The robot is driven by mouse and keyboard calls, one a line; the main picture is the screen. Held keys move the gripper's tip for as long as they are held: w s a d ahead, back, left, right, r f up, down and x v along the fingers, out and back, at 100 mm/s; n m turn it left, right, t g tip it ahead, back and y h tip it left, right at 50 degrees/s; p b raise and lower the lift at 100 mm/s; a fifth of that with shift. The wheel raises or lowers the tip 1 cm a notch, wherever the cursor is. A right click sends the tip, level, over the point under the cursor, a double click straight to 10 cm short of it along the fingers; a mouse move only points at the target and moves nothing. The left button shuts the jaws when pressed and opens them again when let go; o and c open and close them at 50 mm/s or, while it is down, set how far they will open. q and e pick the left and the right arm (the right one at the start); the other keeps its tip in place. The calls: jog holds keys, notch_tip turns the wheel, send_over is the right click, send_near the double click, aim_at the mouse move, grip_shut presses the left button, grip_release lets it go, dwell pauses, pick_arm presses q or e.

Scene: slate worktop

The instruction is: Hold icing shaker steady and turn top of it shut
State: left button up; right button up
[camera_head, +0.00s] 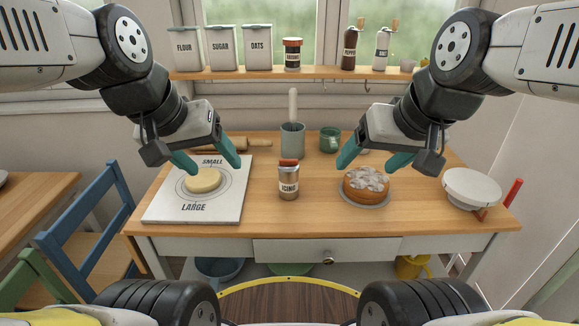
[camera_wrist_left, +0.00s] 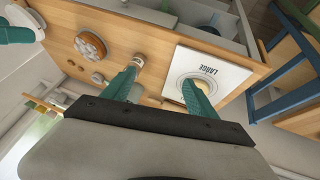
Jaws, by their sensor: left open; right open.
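The icing shaker (camera_head: 288,183) stands upright near the middle of the wooden table, a metal can with a label reading ICING and a reddish-brown top. It also shows in the left wrist view (camera_wrist_left: 138,62). My left gripper (camera_head: 212,160) is open and empty, above the white board to the left of the shaker. In the left wrist view its two green fingers (camera_wrist_left: 160,85) are spread apart with nothing between them. My right gripper (camera_head: 368,160) is open and empty, above and behind the cake, to the right of the shaker. Neither gripper touches the shaker.
A white board (camera_head: 160,205) with pale dough lies left; an iced cake (camera_head: 366,184) sits right of the shaker. Behind stand a grey crock (camera_head: 292,141) and a green mug (camera_head: 330,140). The table's front strip is clear.

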pick_arm(q)
jog(key=w+d+f+n+g+h, duration=0.2)
jog(key=w+d+f+n+g, duration=0.15)
jog(key=w+n, duration=0.2)
jog(key=n+g+h, duration=0.2)
jog(key=n+h, duration=0.8)
jog(key=n, duration=0.3)
send_near(285, 185)
jog(key=w+f, duration=0.2)
jog(key=shift+w+m, duration=0.25)
jog(key=shift+w, duration=0.1)
jog(key=shift+d+f, duration=0.25)
jog(key=shift+d, duration=0.1)
jog(key=shift+x, duration=4.6)
